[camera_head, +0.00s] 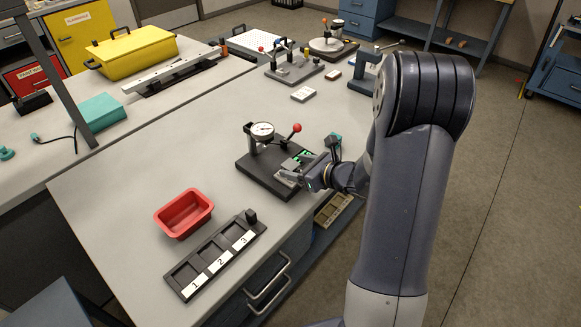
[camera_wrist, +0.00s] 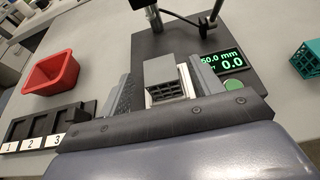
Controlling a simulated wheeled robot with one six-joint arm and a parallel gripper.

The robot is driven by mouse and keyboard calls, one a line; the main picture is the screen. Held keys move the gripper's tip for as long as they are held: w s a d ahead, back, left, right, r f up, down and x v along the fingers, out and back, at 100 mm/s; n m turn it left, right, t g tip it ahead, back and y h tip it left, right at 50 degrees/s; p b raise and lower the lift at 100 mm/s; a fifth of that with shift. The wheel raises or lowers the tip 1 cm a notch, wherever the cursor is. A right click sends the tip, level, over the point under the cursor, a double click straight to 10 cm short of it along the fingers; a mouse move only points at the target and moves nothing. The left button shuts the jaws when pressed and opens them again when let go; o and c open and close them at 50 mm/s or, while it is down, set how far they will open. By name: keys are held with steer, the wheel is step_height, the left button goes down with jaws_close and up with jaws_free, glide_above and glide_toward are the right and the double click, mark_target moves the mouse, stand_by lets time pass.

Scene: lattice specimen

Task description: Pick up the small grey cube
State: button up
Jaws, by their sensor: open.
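A small grey cube (camera_wrist: 168,92) with a dark lattice face stands on the black base of a test stand (camera_wrist: 165,45), seen in the wrist view. My gripper (camera_wrist: 160,90) is open, with one finger on each side of the cube. A gap shows on the left; on the right a pale strip lies between cube and finger. In the head view my gripper (camera_head: 289,176) is over the right part of the stand's base (camera_head: 258,178), and the cube cannot be made out clearly there.
A display (camera_wrist: 222,62) with green digits is right of the cube. The stand carries a dial gauge (camera_head: 262,131) and red-knobbed lever (camera_head: 297,128). A red bin (camera_head: 184,213) and black numbered tray (camera_head: 187,279) are at the front left. A teal lattice block (camera_wrist: 306,62) is at the right.

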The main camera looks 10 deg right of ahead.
mark_target(293, 168)
steer(key=shift+w+a+f, duration=0.1)
steer(key=shift+w, duration=0.05)
steer(key=shift+c, duration=0.4)
steer(key=c, duration=1)
steer(key=shift+m+t+h, duration=0.3)
steer(key=shift+m+h, duration=0.1)
steer(key=shift+m, duration=0.1)
steer(key=r, duration=0.6)
steer(key=a+r, duration=0.1)
steer(key=r, duration=0.2)
steer(key=shift+w, duration=0.3)
step_height(293, 168, down, 3)
steer(key=shift+s+a+f+m+t+h, duration=0.1)
steer(key=shift+f+m+t+h, duration=0.1)
steer(key=shift+m+t+h, duration=0.65)
steer(key=shift+s+f+m+h, duration=0.2)
steer(key=shift+f+m+h, duration=0.35)
steer(key=shift+f+h, duration=0.15)
